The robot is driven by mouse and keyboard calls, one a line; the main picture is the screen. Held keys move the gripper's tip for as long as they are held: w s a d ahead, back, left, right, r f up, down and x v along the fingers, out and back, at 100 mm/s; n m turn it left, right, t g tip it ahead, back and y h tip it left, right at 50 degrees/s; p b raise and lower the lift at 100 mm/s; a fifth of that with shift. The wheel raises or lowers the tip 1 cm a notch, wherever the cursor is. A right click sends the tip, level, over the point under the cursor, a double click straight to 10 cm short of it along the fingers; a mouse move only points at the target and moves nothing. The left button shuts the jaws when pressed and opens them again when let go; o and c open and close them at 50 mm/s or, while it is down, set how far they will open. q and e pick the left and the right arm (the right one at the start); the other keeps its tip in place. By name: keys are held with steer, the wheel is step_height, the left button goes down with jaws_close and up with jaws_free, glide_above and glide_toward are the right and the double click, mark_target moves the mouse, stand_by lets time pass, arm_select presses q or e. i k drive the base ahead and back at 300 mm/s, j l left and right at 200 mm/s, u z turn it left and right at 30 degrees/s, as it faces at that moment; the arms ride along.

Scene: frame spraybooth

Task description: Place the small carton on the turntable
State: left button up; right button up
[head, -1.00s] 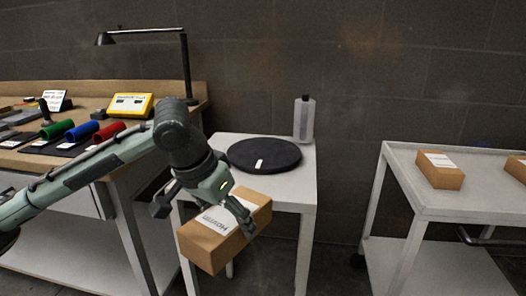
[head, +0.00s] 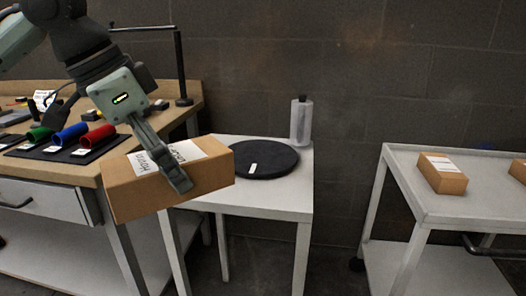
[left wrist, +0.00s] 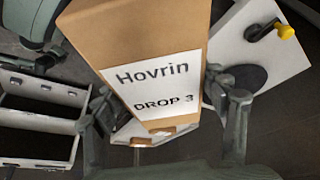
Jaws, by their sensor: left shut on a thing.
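A brown carton (head: 205,180) with a white label is held by my left gripper (head: 160,178) in the head view. It hangs in the air in front of the small white table, left of the turntable. In the left wrist view the carton (left wrist: 140,35) fills the middle, its label reading "Hovrin DROP 3", with my left gripper's fingers (left wrist: 168,125) on either side. The turntable (head: 268,160) is a black disc with a small white mark, lying on the white table (head: 268,202). No carton is on it. My right gripper is not in view.
At right, a white cart (head: 450,205) carries a labelled carton (head: 442,174) and another carton (head: 518,170) at the picture edge.

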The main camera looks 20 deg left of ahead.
mark_target(259, 153)
steer(key=i, duration=0.85)
